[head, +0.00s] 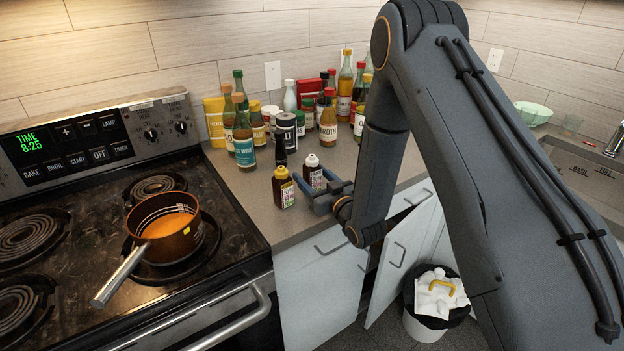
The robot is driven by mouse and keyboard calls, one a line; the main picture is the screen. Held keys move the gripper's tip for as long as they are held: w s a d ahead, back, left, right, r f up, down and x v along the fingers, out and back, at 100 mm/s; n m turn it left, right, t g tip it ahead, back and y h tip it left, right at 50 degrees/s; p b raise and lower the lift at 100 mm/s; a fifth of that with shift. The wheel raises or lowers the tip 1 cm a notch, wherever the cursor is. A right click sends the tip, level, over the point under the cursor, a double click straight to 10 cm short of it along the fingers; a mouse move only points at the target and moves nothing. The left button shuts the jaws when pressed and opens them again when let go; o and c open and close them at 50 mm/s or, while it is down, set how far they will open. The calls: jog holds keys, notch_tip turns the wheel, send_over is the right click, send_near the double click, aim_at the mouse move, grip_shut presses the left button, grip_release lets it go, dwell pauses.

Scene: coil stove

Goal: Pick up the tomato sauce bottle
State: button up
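Two small dark bottles stand near the front edge of the grey counter. No label readably says tomato sauce, so I cannot tell which bottle that is. My gripper (312,184) is low over the counter, coming from the right, with its fingers apart. The white-capped bottle stands at the finger opening, its lower part hidden by the gripper. The yellow-capped bottle is just left of the fingers. I cannot tell whether either finger touches a bottle.
The stove (100,250) with a copper pot (166,228) is left. An open cabinet door (402,262) and a bin (428,322) are below.

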jog(key=c, duration=1.2)
jog(key=shift+r, duration=0.1)
jog(key=shift+c, duration=0.2)
